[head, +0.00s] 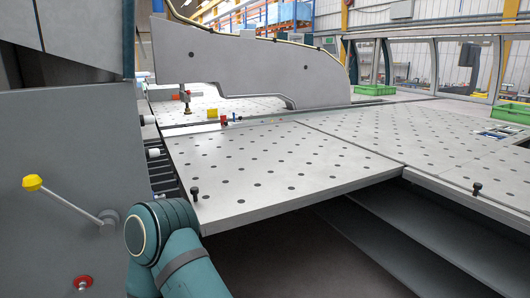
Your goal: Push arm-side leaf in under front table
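A grey leaf with rows of dark holes (275,165) stretches across the middle of the head view, with a short black knob (195,193) standing at its near left corner. A further perforated table section (440,140) adjoins it on the right along a seam, with its own black knob (477,188). I cannot tell for sure which of the two is the arm-side leaf and which the front table. The space under the leaf's near edge is open and dark. A teal link of my arm (180,245) is at the lower left, close to the leaf's corner. Neither gripper shows.
A grey machine housing with a yellow-knobbed lever (33,183) and a red button (82,282) stands at the left. A large upright grey plate (250,65) is behind the leaf. Green bins (510,112) stand at the right. Dark shelf-like surfaces (400,230) lie below the table.

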